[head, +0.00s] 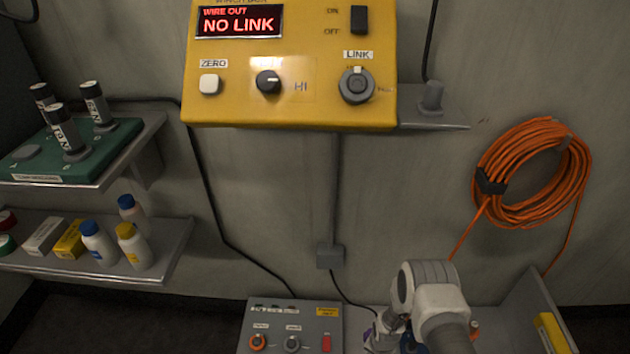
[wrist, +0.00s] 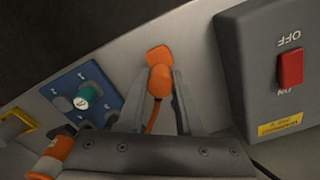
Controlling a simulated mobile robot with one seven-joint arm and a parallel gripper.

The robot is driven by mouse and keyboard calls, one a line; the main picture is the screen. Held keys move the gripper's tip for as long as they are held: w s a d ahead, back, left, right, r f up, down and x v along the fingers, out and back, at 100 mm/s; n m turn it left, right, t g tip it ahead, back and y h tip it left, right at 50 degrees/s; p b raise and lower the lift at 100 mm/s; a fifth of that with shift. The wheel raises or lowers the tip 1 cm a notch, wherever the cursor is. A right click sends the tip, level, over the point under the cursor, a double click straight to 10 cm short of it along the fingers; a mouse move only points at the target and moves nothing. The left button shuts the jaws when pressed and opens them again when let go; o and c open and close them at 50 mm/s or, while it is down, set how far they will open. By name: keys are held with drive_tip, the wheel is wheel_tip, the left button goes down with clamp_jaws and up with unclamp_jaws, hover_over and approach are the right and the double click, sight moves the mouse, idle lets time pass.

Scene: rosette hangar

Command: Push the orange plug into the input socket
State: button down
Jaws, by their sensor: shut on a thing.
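The orange plug (wrist: 160,80) is between the two grey fingers of my gripper (wrist: 162,88) in the wrist view, and the gripper is shut on it. An orange cord (wrist: 152,120) runs back from it. An orange square patch (wrist: 159,54) shows just beyond the plug; I cannot tell if they touch. In the head view, a grey box (head: 275,320) at bottom centre has an orange-ringed socket (head: 257,342) and a grey-ringed socket (head: 292,344). Their labels are too small to read surely. My arm hides the plug in the head view.
A grey box with a red switch (wrist: 290,68) stands right of my gripper. An orange cable coil (head: 530,172) hangs on the wall. The yellow panel (head: 220,105) above shows NO LINK. Shelves with bottles stand left.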

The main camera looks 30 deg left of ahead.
drive_tip(key=shift+r+p, duration=0.35)
drive_tip(key=shift+r, duration=0.3)
drive_tip(key=shift+a, duration=0.1)
drive_tip(key=s+a+r+n, duration=0.1)
drive_tip(key=a, duration=0.4)
drive_tip(key=s+a+r+n, duration=0.1)
drive_tip(key=a, duration=0.5)
drive_tip(key=s+a+r+n, duration=0.1)
drive_tip(key=a+r, duration=0.1)
drive_tip(key=a, duration=0.4)
drive_tip(key=shift+s+a, duration=0.15)
drive_tip(key=s+a+r+n, duration=0.2)
drive_tip(key=s+a+r, duration=0.1)
drive_tip(key=s+a, duration=0.4)
drive_tip(key=s+a+r+n, duration=0.1)
drive_tip(key=s+a+r, duration=0.2)
drive_tip(key=s+a, duration=0.45)
drive_tip(key=shift+w+a+f, duration=0.25)
drive_tip(key=shift+w+f, duration=0.05)
drive_tip(key=shift+f, duration=0.6)
drive_tip(key=shift+w+a+f, duration=0.2)
drive_tip(key=shift+w+f, duration=0.05)
drive_tip(key=shift+f, duration=0.65)
drive_tip(key=shift+w+a+f, duration=0.25)
drive_tip(key=shift+w+f, duration=0.05)
drive_tip(key=shift+f, duration=0.6)
